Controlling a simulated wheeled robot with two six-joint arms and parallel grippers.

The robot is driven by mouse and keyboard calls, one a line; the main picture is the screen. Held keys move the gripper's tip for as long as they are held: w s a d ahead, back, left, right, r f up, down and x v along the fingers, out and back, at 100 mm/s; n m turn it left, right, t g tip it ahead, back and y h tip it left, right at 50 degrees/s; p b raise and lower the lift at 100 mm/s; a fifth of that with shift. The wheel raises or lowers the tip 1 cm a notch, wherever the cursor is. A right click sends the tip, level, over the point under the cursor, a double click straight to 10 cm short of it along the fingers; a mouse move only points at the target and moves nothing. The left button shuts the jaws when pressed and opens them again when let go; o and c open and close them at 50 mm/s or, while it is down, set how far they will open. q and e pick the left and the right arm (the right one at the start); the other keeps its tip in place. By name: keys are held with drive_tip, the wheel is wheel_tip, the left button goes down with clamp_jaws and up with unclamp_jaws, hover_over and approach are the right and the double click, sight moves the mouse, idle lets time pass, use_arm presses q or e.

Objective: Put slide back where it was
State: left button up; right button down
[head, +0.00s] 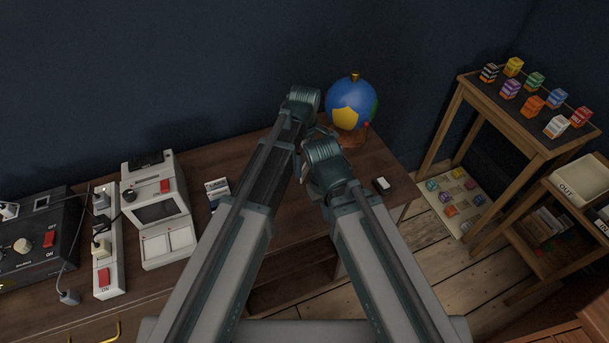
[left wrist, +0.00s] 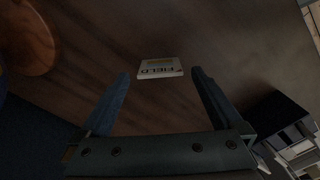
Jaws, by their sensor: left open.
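In the head view my arms cover this part of the desk, so I cannot make out the slide there. My right gripper is hidden behind the arm.
A blue globe (head: 351,103) stands close beside my arms. A beige viewer machine (head: 158,210), a power strip (head: 106,240) and a small labelled card (head: 216,190) are to the left. A small white block (head: 382,184) lies near the desk's right end. A side table (head: 510,115) holds several coloured boxes.

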sight(304, 171)
use_arm(q)
wheel_tip(304, 171, down, 2)
drive_tip(key=shift+f+b, duration=0.2)
drive_tip(key=shift+b, duration=0.5)
use_arm(e)
wheel_tip(304, 171, down, 2)
drive_tip(key=shift+f, duration=0.2)
drive_tip(key=shift+r, duration=0.1)
use_arm(q)
drive_tip(key=shift+r, duration=0.1)
